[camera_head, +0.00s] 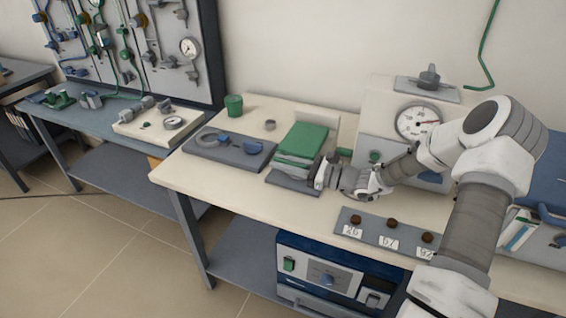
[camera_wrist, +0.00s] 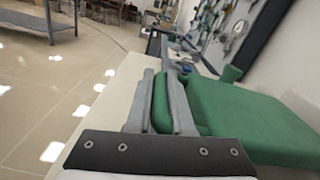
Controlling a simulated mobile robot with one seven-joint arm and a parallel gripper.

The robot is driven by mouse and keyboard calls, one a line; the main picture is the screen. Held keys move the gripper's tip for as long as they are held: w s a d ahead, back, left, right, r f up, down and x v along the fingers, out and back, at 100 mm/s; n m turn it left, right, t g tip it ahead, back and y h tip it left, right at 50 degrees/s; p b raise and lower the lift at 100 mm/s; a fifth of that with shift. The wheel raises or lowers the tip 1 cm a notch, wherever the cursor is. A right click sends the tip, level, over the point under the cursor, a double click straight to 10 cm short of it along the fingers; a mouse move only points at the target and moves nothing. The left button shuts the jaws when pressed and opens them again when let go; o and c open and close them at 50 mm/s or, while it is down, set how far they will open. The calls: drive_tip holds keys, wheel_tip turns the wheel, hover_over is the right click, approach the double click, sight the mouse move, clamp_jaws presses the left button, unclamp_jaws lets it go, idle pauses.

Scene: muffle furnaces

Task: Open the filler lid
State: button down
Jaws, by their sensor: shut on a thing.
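A box with a green top (camera_head: 303,140), which looks like the filler lid, stands on the bench beside the gauge unit. In the wrist view the green lid (camera_wrist: 250,115) fills the right side, flat and broad. My gripper (camera_head: 328,172) is at the box's near right edge. In the wrist view my gripper (camera_wrist: 162,85) is shut on a narrow green piece (camera_wrist: 161,105) between its two grey fingers. This piece lies along the lid's edge; the join between them is partly hidden by a finger. The lid looks down on the box.
A unit with a round gauge (camera_head: 418,122) stands behind my arm. A panel with numbered labels and brown knobs (camera_head: 391,223) lies at the bench's front. A grey tray (camera_head: 229,148) and a green cup (camera_head: 234,106) are to the left. The bench's front left is clear.

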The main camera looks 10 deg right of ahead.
idle(0.7)
drive_tip(key=shift+r+m+p, duration=0.4)
drive_tip(key=shift+r+p, duration=0.5)
drive_tip(key=shift+p, duration=0.3)
drive_tip(key=w+d+r+m+p, duration=0.3)
drive_tip(key=w+r+m+p, duration=0.1)
drive_tip(key=r+p, duration=0.3)
drive_tip(key=w+d+r+m+p, duration=0.3)
drive_tip(key=w+r+m+p, duration=0.2)
drive_tip(key=r+p, duration=0.3)
drive_tip(key=shift+w+d+r+m+p, duration=0.15)
drive_tip(key=shift+m+p, duration=0.3)
drive_tip(key=shift+m, duration=0.25)
